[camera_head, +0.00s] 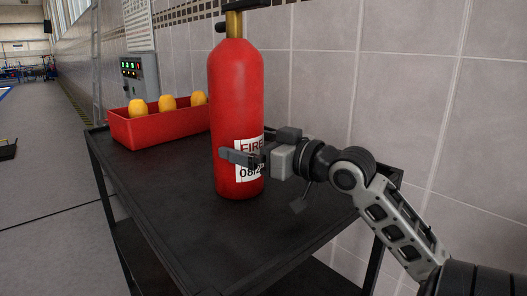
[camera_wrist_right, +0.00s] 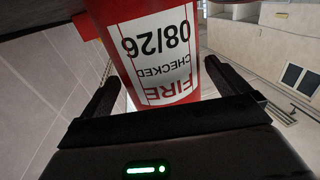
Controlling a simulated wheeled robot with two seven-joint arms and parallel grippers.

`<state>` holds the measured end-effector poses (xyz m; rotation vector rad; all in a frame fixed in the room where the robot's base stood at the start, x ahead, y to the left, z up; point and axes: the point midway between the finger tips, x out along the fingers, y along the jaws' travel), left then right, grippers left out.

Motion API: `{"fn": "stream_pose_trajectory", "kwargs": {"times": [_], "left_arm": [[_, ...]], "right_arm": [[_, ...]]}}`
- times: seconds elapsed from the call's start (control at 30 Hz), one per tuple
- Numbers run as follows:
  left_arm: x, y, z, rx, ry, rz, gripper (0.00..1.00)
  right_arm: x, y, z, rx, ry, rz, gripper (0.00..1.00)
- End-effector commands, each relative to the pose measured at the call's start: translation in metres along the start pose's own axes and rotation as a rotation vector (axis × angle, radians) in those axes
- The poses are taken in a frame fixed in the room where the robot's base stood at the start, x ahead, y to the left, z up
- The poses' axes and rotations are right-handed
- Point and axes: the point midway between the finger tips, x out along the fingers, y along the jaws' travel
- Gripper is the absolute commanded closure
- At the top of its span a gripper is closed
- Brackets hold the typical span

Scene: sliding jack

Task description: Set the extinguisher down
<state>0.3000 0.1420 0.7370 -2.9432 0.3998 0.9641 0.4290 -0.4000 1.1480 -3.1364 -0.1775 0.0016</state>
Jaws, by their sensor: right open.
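The red fire extinguisher (camera_head: 235,95) stands upright on the black cart top (camera_head: 180,215), with a brass neck and black handle at its top. Its base appears to rest on the surface. My right gripper (camera_head: 244,158) comes from the right and is open, its fingers on either side of the extinguisher's lower body at the white label. In the right wrist view the extinguisher's label (camera_wrist_right: 160,60) shows upside down between the two dark fingers (camera_wrist_right: 165,98). Whether the fingers touch it is unclear. My left gripper is not in view.
A red bin (camera_head: 160,127) with three yellow-orange items stands at the cart's back left. A grey control box (camera_head: 141,76) with lit buttons is behind it. A tiled wall (camera_head: 420,90) runs along the cart's far side. The cart top in front of the extinguisher is clear.

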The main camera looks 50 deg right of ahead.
Motion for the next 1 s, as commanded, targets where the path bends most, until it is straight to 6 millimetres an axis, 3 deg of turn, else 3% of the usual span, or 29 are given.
{"fn": "stream_pose_trajectory", "kwargs": {"times": [0.1, 0.3, 1.0], "left_arm": [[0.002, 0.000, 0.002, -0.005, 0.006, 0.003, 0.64], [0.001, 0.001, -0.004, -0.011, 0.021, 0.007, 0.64], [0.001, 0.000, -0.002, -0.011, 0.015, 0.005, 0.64]], "right_arm": [[-0.018, 0.000, 0.002, -0.001, -0.001, 0.002, 0.00], [-0.035, 0.000, 0.001, -0.001, 0.000, 0.000, 0.00], [-0.040, 0.007, -0.005, 0.018, 0.019, 0.018, 0.00]]}}
